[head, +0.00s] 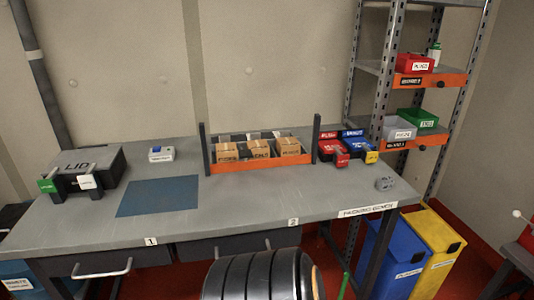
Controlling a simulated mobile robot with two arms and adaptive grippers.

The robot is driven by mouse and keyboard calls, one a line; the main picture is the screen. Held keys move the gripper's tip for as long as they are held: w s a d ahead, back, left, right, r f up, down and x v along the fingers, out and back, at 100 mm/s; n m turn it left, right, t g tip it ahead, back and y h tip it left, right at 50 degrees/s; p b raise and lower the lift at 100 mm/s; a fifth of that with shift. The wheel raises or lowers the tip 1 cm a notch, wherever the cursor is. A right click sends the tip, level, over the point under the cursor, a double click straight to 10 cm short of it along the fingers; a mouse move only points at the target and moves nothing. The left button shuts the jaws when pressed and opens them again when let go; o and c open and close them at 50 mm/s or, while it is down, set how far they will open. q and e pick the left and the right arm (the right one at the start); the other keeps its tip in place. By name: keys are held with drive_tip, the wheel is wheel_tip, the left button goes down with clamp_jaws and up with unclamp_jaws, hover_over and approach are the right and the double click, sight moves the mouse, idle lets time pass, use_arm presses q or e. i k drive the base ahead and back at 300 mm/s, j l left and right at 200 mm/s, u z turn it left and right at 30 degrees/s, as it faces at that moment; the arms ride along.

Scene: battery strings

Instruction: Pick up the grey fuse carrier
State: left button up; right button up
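A small grey object, which looks like the grey fuse carrier (384,183), lies on the right part of the grey workbench (110,222), near its front right corner. It is small in the head view, so its details are hard to make out. It sits apart from the red and blue bins behind it, with bare bench around it. Neither of my grippers is in view.
An orange-fronted rack (262,165) holds several cardboard boxes. Red (331,149) and blue (355,139) bins stand right of it. A black LID case (80,170), a white device (161,154) and a blue mat (158,196) are on the left. Shelving (385,70) rises behind.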

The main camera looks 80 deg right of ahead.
sight(385, 182)
drive_tip(key=z, duration=3.65)
